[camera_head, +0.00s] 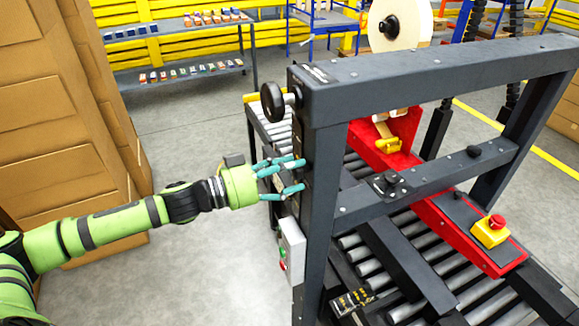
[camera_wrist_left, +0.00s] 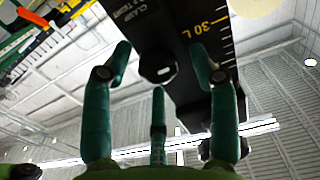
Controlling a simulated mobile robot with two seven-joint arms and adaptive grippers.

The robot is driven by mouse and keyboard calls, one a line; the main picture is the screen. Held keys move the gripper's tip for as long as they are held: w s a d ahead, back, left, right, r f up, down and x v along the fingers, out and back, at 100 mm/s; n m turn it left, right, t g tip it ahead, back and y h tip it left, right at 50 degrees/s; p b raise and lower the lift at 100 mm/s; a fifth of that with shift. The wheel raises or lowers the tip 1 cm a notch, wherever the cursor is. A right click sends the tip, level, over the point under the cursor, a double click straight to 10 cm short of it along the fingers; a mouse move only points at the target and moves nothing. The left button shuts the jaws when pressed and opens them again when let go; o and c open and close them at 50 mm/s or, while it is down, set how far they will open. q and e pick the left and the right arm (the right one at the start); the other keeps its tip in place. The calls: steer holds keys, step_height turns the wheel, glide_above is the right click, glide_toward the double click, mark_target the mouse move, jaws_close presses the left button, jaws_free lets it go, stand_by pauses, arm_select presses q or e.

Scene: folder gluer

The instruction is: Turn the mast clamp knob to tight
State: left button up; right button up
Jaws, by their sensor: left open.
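The mast clamp knob (camera_wrist_left: 157,62) is a dark, faceted knob in the left wrist view, on a black plate (camera_wrist_left: 185,20) lettered with "CLAMP", "TIGHT" and a yellow scale marked 30. My left gripper (camera_head: 293,176) has teal fingers and is open at the side of the dark mast (camera_head: 321,190) in the head view. In the wrist view the knob shows between the spread fingers, with gaps at its sides; I cannot tell how deep it sits between them. In the head view the fingers and mast hide the knob. My right gripper is not in view.
A black round handwheel (camera_head: 272,102) sticks out near the mast top, above my gripper. A grey button box (camera_head: 291,250) hangs below it. A crossbar with another knob (camera_head: 390,184) spans the rollers. Cardboard boxes (camera_head: 60,130) stand at left; the floor (camera_head: 195,265) between is clear.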

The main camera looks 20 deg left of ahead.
arm_select(q)
steer(key=c, duration=1.1)
